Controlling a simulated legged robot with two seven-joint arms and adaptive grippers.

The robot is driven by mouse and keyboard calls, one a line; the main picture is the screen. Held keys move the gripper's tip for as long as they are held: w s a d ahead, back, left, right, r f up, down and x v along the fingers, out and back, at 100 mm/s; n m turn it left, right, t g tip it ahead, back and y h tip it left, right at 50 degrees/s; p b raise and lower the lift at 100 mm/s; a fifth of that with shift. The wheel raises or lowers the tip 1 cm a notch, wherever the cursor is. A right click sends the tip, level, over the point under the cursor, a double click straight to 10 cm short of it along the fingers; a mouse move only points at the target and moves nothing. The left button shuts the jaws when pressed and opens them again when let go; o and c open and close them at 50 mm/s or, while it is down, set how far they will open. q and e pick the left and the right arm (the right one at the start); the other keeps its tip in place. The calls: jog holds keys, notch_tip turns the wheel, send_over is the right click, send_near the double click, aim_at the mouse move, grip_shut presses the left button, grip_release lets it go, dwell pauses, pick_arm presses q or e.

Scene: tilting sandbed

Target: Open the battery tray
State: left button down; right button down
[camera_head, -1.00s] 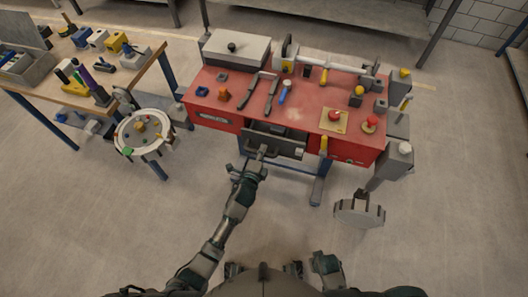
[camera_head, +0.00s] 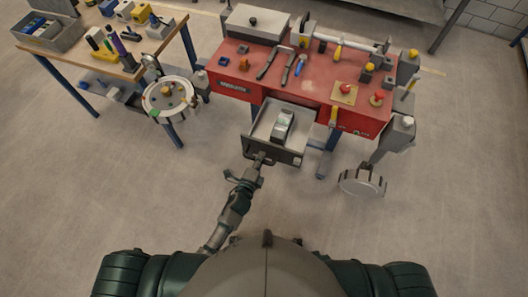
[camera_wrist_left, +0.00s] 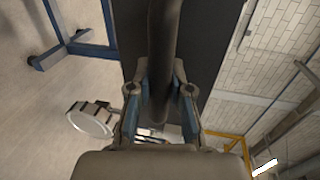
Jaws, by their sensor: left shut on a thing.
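The battery tray (camera_head: 262,128) is a grey drawer under the red workbench. It is pulled well out, and its inside shows. A grey block with a pale top (camera_head: 284,124) lies in it. My left gripper (camera_head: 256,163) is at the tray's front and is shut on its handle. In the left wrist view the dark handle bar (camera_wrist_left: 164,55) runs between the fingers of the gripper (camera_wrist_left: 161,88). The dark tray front (camera_wrist_left: 205,45) shows behind it. My right gripper is out of view.
The red workbench (camera_head: 310,82) carries tools, knobs and a grey box (camera_head: 257,22). A round white table (camera_head: 170,97) stands at left beside a wooden bench (camera_head: 150,58). A grey disc (camera_head: 362,183) is at right. The floor before the tray is clear.

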pick_arm(q)
jog(key=shift+a+f, duration=0.1)
jog(key=shift+a, duration=0.25)
jog(key=c, duration=1)
grip_release()
jog(key=shift+w, duration=0.1)
jog(key=shift+c, duration=0.2)
jog(key=v, duration=1.2)
